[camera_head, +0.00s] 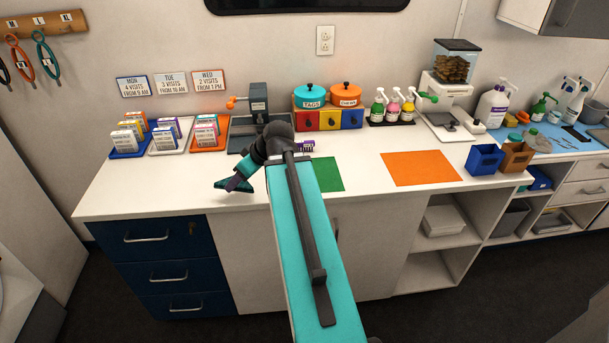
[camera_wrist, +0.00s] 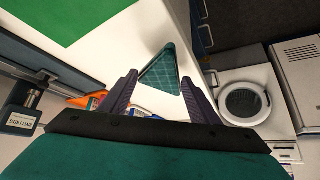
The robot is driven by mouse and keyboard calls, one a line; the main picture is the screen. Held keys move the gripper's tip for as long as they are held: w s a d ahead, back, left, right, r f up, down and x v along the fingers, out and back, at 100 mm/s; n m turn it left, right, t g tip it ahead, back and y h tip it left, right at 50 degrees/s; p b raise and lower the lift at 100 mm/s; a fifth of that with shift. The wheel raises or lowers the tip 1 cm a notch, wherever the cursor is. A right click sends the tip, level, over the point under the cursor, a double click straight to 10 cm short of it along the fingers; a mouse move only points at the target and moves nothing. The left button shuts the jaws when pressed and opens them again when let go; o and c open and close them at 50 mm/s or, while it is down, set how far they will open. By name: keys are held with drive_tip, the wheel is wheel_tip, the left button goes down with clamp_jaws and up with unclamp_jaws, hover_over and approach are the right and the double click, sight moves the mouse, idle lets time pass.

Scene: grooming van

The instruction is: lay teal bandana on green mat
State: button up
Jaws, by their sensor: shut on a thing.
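The teal bandana (camera_head: 221,184) is at my gripper's tips over the front left part of the white counter. In the wrist view the bandana (camera_wrist: 162,72) is a folded triangle with a pale check pattern, between the two dark purple fingers. My gripper (camera_head: 233,183) is shut on it; the gripper (camera_wrist: 158,79) also shows in the wrist view. The gap between bandana and counter is hard to judge. The green mat (camera_head: 328,174) lies flat on the counter to the right, partly hidden by my arm. The mat (camera_wrist: 62,16) shows bare at the wrist view's upper left.
An orange mat (camera_head: 420,168) lies farther right, with blue and brown bins beyond it. Card trays (camera_head: 168,138), a dark press (camera_head: 258,112), a coloured drawer box with two pots (camera_head: 328,119) and pump bottles line the back. The counter's front edge is close to my gripper.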

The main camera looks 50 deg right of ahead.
drive_tip(key=shift+n+y, duration=0.5)
drive_tip(key=shift+n, duration=0.3)
drive_tip(key=s+d, duration=0.2)
drive_tip(key=s, duration=0.1)
drive_tip(key=s+d, duration=0.5)
drive_tip(key=s, duration=0.1)
drive_tip(key=shift+s+d+f, duration=0.1)
drive_tip(key=shift+d+f, duration=0.1)
drive_tip(key=shift+d, duration=0.2)
drive_tip(key=s+d, duration=0.1)
drive_tip(key=s, duration=0.3)
drive_tip(key=s+d+n, duration=0.1)
drive_tip(key=s+d, duration=0.1)
drive_tip(key=s, duration=0.2)
drive_tip(key=s+d+r+n+y+p, duration=0.1)
drive_tip(key=s+d, duration=0.1)
drive_tip(key=s, duration=0.3)
drive_tip(key=shift+d+g, duration=0.25)
drive_tip(key=shift+g, duration=0.15)
drive_tip(key=shift+w, duration=0.1)
